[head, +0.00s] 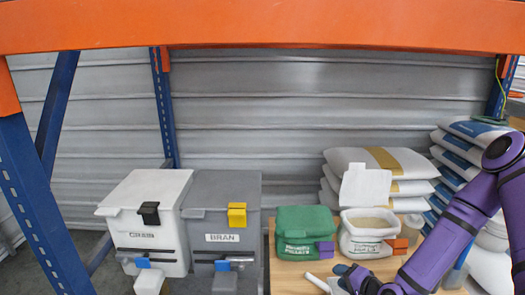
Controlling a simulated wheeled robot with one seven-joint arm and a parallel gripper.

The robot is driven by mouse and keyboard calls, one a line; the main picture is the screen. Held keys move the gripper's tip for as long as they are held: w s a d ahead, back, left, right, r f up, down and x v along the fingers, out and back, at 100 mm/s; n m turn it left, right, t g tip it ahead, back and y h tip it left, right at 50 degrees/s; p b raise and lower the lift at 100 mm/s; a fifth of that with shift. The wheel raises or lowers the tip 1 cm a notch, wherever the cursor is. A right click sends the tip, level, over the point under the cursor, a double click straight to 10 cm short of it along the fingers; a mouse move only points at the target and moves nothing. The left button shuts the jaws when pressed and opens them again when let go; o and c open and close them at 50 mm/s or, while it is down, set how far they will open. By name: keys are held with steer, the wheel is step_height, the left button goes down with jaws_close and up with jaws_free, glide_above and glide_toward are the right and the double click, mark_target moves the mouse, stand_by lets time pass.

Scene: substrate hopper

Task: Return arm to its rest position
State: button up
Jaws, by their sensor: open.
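My purple arm (442,240) reaches in from the right edge and bends down to the left over the wooden table top. My gripper (345,273) is a dark blue and black end low in the picture, in front of the open white sack (362,243). It is open, and I see nothing held in it. Its fingertips are small and partly unclear. A white rod-like thing (318,283) lies just left of it; I cannot tell whether they touch.
A white bin (140,195) with a black latch and a grey bin (222,190) labelled BRAN stand left. A closed green bag (303,225) is beside the open sack. Stacked sacks (385,160) stand behind. An orange beam (260,25) crosses above.

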steer(key=s+d+r+n+g+h, duration=0.1)
steer(key=d+r+n+g+h, duration=0.2)
steer(key=r, duration=1)
steer(key=s+d+r+n+g+h, duration=0.15)
steer(key=d+r+n+h, duration=0.3)
steer(key=r, duration=0.75)
steer(key=s+a+r+n+g, duration=0.1)
steer(key=s+r+n, duration=0.1)
steer(key=s+r, duration=1.7)
steer(key=s, duration=0.4)
steer(key=shift+r+y, duration=0.35)
steer(key=shift+r, duration=0.05)
